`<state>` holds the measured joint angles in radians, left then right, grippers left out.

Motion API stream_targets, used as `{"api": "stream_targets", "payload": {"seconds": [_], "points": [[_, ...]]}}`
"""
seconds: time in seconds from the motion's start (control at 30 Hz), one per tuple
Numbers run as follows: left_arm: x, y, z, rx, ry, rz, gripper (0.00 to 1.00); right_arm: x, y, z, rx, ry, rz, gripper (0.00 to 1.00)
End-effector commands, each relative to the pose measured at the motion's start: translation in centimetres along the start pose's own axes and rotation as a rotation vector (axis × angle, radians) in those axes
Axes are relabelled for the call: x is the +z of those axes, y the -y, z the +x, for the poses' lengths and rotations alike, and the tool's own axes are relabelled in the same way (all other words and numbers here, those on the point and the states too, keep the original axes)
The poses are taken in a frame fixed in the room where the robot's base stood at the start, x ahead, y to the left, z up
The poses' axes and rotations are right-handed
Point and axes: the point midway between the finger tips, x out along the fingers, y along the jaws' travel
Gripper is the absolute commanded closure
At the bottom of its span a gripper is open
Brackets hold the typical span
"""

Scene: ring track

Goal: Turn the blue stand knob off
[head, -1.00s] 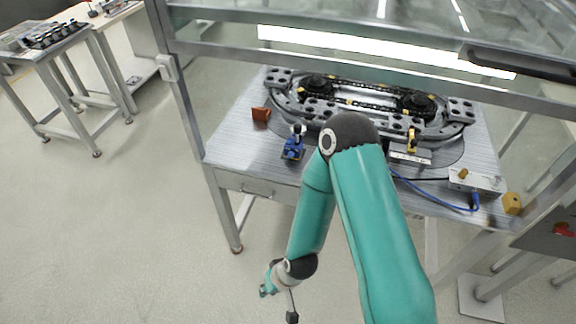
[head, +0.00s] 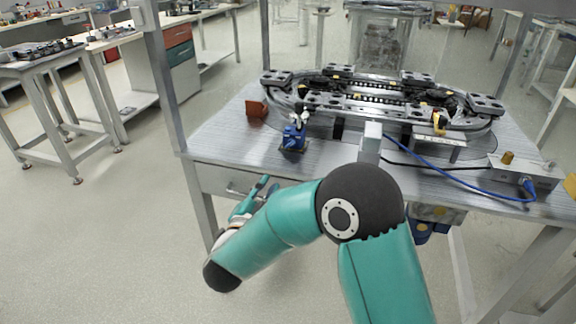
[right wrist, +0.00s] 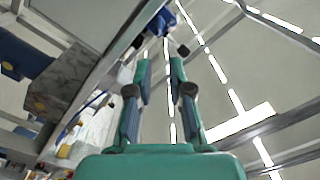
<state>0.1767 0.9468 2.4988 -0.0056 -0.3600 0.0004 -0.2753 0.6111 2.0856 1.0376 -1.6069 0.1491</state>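The small blue stand (head: 293,138) stands on the table near its front edge in the head view, with a black and pale part on top. Which part is the knob, and how it is set, is too small to tell. My right gripper (head: 266,187) is in front of the table, below and left of the stand, apart from it. In the right wrist view its two fingers (right wrist: 160,66) are apart with nothing between them. A blue thing (right wrist: 162,22) shows beyond the fingertips; I cannot tell for certain that it is the stand. My left gripper is not in view.
The oval ring track (head: 385,98) fills the table behind the stand. An orange-brown block (head: 256,109) lies left of the stand. A grey box (head: 528,172) with a blue cable (head: 440,172) is at the right. The table's front edge and drawer (head: 222,182) are beside my gripper.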

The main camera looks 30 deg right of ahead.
Motion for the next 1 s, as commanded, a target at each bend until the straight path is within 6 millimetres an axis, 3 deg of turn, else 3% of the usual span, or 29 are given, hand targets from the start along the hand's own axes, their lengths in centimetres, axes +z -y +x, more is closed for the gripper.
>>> {"api": "stream_targets", "payload": {"seconds": [0.27,0.7,1.0], "points": [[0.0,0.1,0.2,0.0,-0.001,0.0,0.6,-0.4,-0.1,2.5,0.008,-0.019,0.011,0.8],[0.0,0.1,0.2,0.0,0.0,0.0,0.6,-0.5,-0.2,11.8,0.008,-0.018,0.009,0.8],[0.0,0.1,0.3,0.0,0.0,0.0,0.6,-0.5,-0.1,16.0,0.005,-0.016,0.007,0.8]]}}
